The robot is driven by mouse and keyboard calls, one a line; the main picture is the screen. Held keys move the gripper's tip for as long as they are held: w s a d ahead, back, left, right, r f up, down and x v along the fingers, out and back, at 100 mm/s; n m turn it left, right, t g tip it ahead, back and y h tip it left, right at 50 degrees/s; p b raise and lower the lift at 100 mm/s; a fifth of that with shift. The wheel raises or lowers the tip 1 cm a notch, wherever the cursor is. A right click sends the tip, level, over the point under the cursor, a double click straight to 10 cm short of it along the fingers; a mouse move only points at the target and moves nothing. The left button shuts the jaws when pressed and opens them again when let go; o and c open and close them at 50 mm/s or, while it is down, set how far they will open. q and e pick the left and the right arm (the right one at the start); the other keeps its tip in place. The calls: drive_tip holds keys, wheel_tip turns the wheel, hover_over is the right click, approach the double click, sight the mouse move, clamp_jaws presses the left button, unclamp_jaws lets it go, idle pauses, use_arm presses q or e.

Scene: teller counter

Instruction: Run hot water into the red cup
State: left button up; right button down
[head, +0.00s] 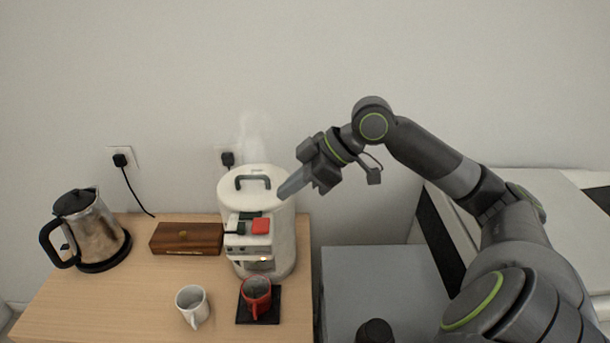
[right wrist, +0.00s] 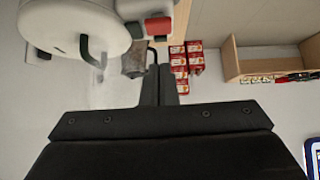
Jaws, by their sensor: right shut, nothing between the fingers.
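The red cup (head: 256,298) stands upright on a black mat (head: 243,317) in front of the white hot water dispenser (head: 268,205). Its inside looks dark; I cannot tell what it holds. The dispenser has a red button (head: 261,226) and a dark green one (head: 251,214) on its front top, and a small orange light below. My right gripper (head: 283,194) is shut and empty, pointing down-left beside the dispenser's lid, above and right of the red button. In the right wrist view, the red button (right wrist: 158,28) shows beyond the fingers (right wrist: 160,78). My left gripper is out of view.
A white mug (head: 192,305) stands left of the red cup. A wooden box (head: 187,239) and a steel kettle (head: 97,232) stand further left. Faint steam rises behind the dispenser. A grey cabinet (head: 385,280) is to the right. Red boxes (right wrist: 180,62) show in the wrist view.

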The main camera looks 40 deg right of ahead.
drive_tip(key=shift+b+v, duration=0.3)
drive_tip(key=shift+v, duration=1.7)
idle(0.5)
